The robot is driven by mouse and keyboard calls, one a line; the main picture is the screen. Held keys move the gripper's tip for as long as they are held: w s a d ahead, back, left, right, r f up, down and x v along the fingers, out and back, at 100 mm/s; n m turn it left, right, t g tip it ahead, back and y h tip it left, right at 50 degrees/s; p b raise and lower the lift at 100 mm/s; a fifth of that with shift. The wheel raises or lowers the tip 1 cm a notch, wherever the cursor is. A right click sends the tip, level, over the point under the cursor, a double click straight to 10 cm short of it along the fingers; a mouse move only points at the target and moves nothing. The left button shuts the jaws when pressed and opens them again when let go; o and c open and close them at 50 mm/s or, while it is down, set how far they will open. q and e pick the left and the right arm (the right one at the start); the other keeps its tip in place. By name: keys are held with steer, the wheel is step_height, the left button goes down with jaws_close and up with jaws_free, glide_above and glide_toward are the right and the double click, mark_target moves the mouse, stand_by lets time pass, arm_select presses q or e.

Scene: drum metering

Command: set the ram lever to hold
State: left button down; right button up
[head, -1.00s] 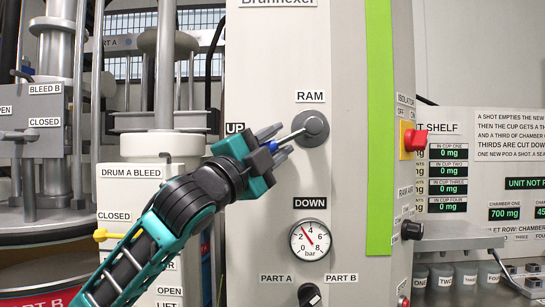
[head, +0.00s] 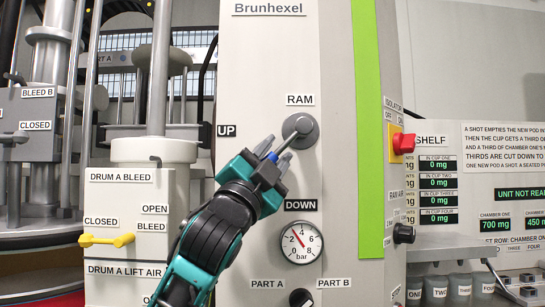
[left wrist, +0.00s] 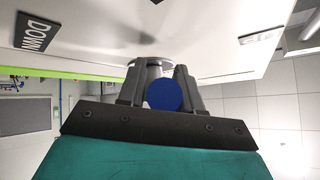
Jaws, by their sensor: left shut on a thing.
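The ram lever is on the grey panel of the cabinet, a grey round hub (head: 300,130) with a short rod and a blue knob (head: 272,157). Its rod slants down and left from the hub, between the UP label (head: 228,130) at left and the DOWN label (head: 301,204) below. My left gripper (head: 274,158) is shut on the lever's knob end. In the left wrist view the blue knob (left wrist: 163,95) sits between the two dark fingers, with the hub partly hidden behind it. No hold label is readable near the lever. My right gripper is not in view.
A pressure gauge (head: 301,242) is just below the DOWN label, and a black selector knob (head: 300,298) is lower. A red isolator switch (head: 403,143) sticks out at the right edge. A yellow bleed lever (head: 107,239) is at the left, beside my arm.

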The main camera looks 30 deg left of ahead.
arm_select(q)
steer(key=c, duration=1.1)
jaws_free()
steer(key=b+v, duration=0.5)
steer(key=v, duration=0.8)
